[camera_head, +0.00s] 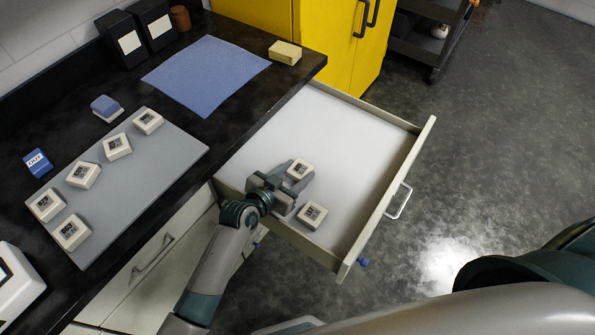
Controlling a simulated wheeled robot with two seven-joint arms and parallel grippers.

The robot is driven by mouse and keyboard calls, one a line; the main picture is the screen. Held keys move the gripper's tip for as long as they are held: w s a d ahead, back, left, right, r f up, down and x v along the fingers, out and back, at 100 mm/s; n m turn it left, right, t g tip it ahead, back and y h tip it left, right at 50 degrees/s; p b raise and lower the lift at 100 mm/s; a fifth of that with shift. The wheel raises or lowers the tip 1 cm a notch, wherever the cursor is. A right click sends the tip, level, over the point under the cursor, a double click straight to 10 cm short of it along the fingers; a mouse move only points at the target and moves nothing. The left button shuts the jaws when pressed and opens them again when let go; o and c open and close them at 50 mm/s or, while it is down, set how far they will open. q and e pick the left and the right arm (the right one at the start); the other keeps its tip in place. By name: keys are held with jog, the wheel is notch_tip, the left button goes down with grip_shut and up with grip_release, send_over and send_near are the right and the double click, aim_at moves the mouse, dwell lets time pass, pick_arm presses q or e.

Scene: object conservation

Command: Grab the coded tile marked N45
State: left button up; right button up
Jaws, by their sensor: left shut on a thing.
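My left gripper (297,179) reaches into the open drawer (345,140) and is shut on a cream coded tile (299,169) with a dark printed face. A finger partly hides the tile's lower side, and I cannot tell whether it is clear of the drawer floor. A second cream tile (311,214) lies on the drawer floor close to the gripper's lower side, apart from the held one. Several similar tiles, such as this one (83,175), sit on a grey board (165,160) on the counter. The printed codes are too small to read, so I cannot tell which is N45.
A blue mat (205,75), a yellow block (285,52), blue blocks (38,163) and black boxes (122,42) stand on the dark counter. The drawer's front wall (392,190) stands right of my gripper. The drawer's far part is clear.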

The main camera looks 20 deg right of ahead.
aim_at(298, 174)
pick_arm(q)
jog(key=shift+r+p, duration=0.45)
jog(key=shift+r, duration=0.15)
jog(key=r+p, duration=0.4)
jog(key=shift+s+d, duration=0.2)
jog(key=s+d+r+p, duration=0.5)
jog(key=s+d+p, duration=0.1)
jog(key=s+p, duration=0.3)
jog(key=shift+d+r, duration=0.3)
jog(key=shift+r, duration=0.1)
